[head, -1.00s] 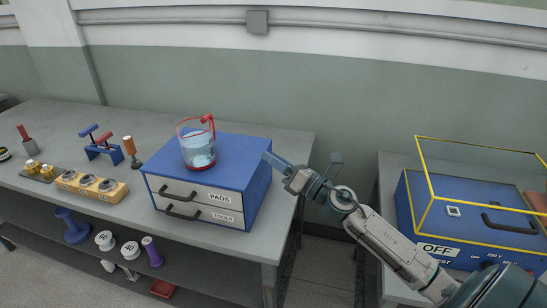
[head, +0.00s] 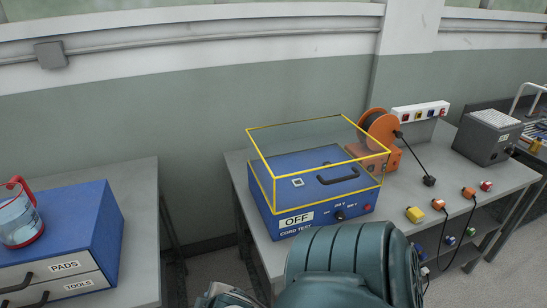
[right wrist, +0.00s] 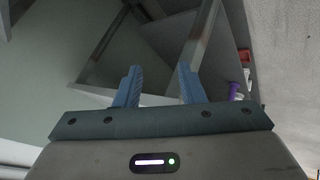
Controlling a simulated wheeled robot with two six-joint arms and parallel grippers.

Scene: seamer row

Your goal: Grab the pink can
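No pink can shows in the head view or the right wrist view. In the right wrist view my right gripper (right wrist: 158,88) is open, its two blue fingers apart with nothing between them. In the head view a large teal part of my arm fills the bottom middle, and its gripper is out of the picture. My left gripper is in neither view.
A blue cord tester (head: 300,185) under a yellow-edged clear cover stands on the right bench (head: 243,200). An orange cable reel (head: 380,130), plugs and a grey box (head: 487,135) lie further right. A blue drawer unit (head: 90,215) bears a clear jug (head: 18,222). A gap separates the benches.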

